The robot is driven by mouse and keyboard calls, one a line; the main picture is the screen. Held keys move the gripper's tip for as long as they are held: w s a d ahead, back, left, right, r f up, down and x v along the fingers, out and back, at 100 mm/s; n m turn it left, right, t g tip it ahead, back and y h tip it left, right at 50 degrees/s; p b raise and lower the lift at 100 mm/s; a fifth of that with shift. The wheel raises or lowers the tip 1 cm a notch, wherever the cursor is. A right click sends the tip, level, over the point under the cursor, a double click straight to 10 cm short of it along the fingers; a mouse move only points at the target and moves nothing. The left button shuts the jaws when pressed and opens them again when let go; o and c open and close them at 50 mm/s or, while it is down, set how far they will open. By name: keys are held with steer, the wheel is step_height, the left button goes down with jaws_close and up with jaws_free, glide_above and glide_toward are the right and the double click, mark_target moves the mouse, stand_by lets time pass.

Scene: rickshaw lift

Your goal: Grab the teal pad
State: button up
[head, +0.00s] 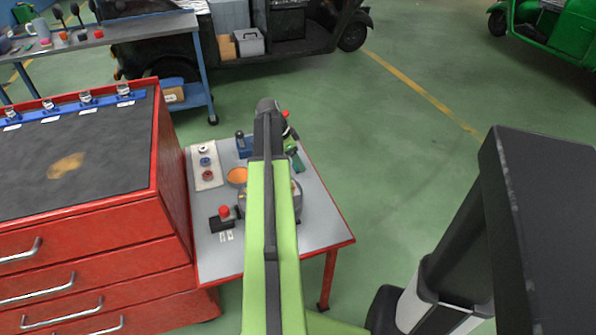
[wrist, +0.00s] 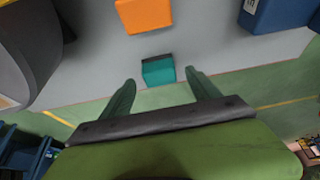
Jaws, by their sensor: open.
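The teal pad (wrist: 158,72) is a small block with a dark strip along its far side. In the wrist view it lies on the grey tabletop (wrist: 95,75), close to the table's edge. My gripper (wrist: 160,78) is open, its two dark green fingers spread to either side of the pad in the picture. Nothing is held. The fingers appear short of the pad or above it; I cannot tell the height gap.
An orange block (wrist: 145,14) and a blue box (wrist: 268,14) sit beyond the pad. A dark grey rounded object (wrist: 28,55) stands at left. In the head view a red tool cabinet (head: 90,245) adjoins the table's left side. Green floor (head: 390,160) is open to the right.

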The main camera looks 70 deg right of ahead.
steer(key=b+x, duration=0.1)
steer(key=x, duration=0.1)
steer(key=shift+f, duration=0.35)
steer(key=shift+r, duration=0.2)
steer(key=c, duration=1.4)
steer(key=shift+c, duration=0.2)
step_height(320, 180, up, 5)
steer(key=p, duration=0.5)
steer(key=shift+r, duration=0.1)
steer(key=s+a+r+p, duration=0.5)
steer(key=s+p, duration=0.1)
steer(key=s, duration=0.4)
steer(key=shift+s+r, duration=0.25)
steer(key=shift+r, duration=0.15)
